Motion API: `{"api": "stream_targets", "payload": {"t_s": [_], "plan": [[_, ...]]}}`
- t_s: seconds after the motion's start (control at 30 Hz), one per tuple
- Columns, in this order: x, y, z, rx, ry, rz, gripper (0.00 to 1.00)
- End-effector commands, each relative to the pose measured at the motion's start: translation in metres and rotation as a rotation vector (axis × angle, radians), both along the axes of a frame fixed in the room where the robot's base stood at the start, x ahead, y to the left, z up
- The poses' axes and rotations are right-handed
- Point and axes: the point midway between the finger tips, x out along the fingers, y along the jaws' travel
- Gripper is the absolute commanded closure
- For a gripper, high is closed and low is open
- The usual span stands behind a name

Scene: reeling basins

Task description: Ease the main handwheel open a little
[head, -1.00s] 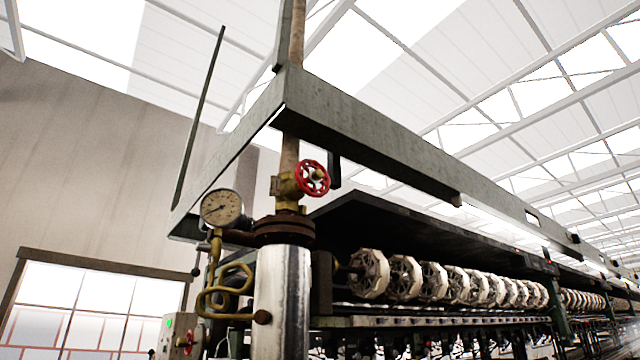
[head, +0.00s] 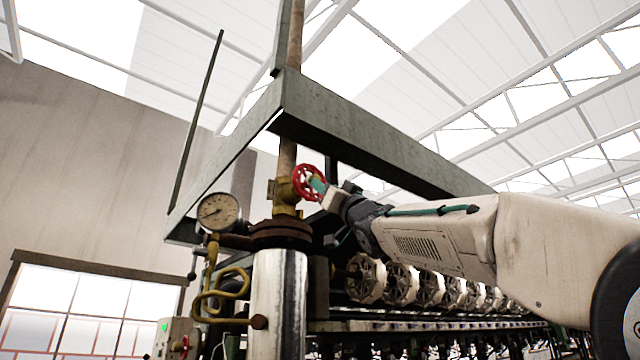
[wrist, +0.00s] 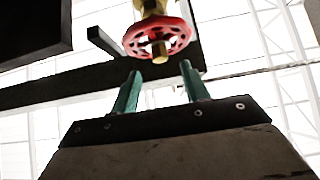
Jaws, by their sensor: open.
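The main handwheel (head: 305,182) is a small red spoked wheel on a brass valve (head: 285,191), mounted on the upright pipe above a rusty flange. In the wrist view the red handwheel (wrist: 158,40) shows just beyond my fingertips, with its brass hub in the middle. My gripper (head: 320,186) reaches in from the right and its green fingers are at the wheel in the head view. In the wrist view my gripper (wrist: 158,72) has its two green fingers apart, with nothing between them. I cannot tell whether a fingertip touches the rim.
A round pressure gauge (head: 219,212) and curled brass tubing (head: 225,287) stand left of the silver column (head: 279,305). A grey-green beam (head: 380,140) runs above the wheel. A row of reels (head: 400,283) lies below my arm.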

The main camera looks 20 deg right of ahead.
Motion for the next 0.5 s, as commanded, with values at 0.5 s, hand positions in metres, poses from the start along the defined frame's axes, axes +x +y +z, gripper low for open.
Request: {"api": "stream_targets", "payload": {"t_s": [0.5], "plan": [[0.033, 0.011, 0.034, 0.001, 0.002, -0.001, 0.55]]}}
